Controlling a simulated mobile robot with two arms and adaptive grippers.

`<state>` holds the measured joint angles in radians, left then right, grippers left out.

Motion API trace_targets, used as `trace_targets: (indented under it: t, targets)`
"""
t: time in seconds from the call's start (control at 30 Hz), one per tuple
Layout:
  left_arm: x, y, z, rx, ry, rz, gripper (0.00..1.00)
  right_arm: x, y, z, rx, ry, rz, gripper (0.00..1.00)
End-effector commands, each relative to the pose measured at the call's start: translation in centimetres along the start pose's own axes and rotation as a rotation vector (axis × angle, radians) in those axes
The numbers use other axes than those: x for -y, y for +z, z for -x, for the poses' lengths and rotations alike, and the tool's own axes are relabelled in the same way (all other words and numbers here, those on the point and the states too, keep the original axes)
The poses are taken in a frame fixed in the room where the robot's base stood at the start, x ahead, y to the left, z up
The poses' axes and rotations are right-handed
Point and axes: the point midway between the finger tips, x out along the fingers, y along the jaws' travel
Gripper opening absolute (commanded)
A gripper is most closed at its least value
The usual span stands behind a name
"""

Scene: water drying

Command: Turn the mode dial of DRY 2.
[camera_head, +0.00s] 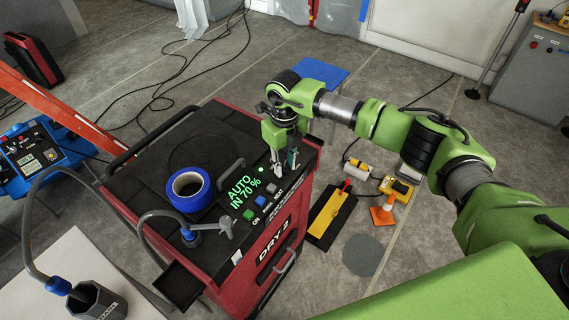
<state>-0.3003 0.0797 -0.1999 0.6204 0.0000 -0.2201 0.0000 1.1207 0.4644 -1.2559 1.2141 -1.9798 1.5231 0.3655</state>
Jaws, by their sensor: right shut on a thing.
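DRY 2 (270,262) is a red and black machine with its name on the front side. Its lit green display (243,191) reads "AUTO IN 70 %". Below the display is a row of small buttons: a green one (249,214), a blue one (261,201) and a grey one. My right gripper (284,170) points down at the far right end of the control panel, shut on the mode dial, which is mostly hidden by the fingers. My left gripper is not in view.
A roll of blue tape (189,205) lies on the machine's top, with a grey handle behind the panel. A grey hose with a blue fitting (190,236) stands at the near edge. Tools, including a yellow and black float (330,213), lie on the floor at right.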

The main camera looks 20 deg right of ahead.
Motion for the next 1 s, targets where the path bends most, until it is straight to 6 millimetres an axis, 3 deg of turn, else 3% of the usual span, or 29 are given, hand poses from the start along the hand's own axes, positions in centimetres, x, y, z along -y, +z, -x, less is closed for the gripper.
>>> trace_targets:
  t: [0.03, 0.07, 0.1, 0.13, 0.57, 1.0]
  targets:
    - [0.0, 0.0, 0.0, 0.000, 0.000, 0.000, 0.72, 0.1, 0.0, 0.1, 0.000, -0.001, -0.001, 0.01]
    - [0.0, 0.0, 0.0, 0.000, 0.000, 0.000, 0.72, 0.1, 0.0, 0.1, 0.000, -0.001, -0.001, 0.25]
    - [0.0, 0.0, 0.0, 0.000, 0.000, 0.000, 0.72, 0.1, 0.0, 0.1, 0.001, -0.001, -0.001, 0.36]
    - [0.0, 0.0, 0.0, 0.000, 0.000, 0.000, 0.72, 0.1, 0.0, 0.1, 0.001, -0.001, 0.000, 0.39]
    - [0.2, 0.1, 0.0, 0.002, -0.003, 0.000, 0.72, 0.1, 0.1, 0.8, 0.003, 0.000, 0.000, 0.39]
    - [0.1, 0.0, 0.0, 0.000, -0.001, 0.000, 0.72, 0.1, 0.1, 9.3, 0.004, -0.001, 0.000, 0.39]
